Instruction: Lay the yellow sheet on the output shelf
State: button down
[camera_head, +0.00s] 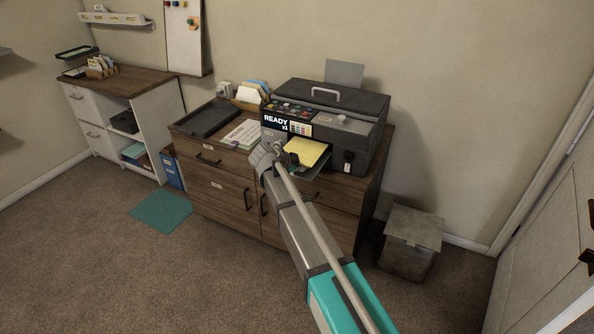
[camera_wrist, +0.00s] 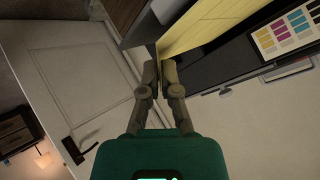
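The yellow sheet (camera_head: 308,150) is at the front opening of the dark printer (camera_head: 352,121), over a grey tray (camera_head: 321,166). In the wrist view the sheet (camera_wrist: 208,27) runs from the printer's slot down to my fingertips. My gripper (camera_head: 286,159) is at the sheet's near left edge. In the wrist view its fingers (camera_wrist: 160,74) are close together with the sheet's edge between them.
A black tray (camera_head: 207,119) and a printed paper (camera_head: 244,134) lie on the wooden cabinet left of the printer. A paper holder (camera_head: 250,95) stands behind them. A grey bin (camera_head: 410,241) stands at the right. A teal mat (camera_head: 161,211) lies on open carpet.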

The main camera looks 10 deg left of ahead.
jog(key=shift+w+d, duration=0.2)
jog(key=shift+w, duration=0.4)
jog(key=shift+w+d, duration=0.2)
jog(key=shift+w, duration=0.4)
jog(key=shift+s+f+b, duration=0.1)
jog(key=shift+f+b, duration=1)
jog(key=c, duration=0.7)
grip_release()
jog(key=shift+r, duration=0.2)
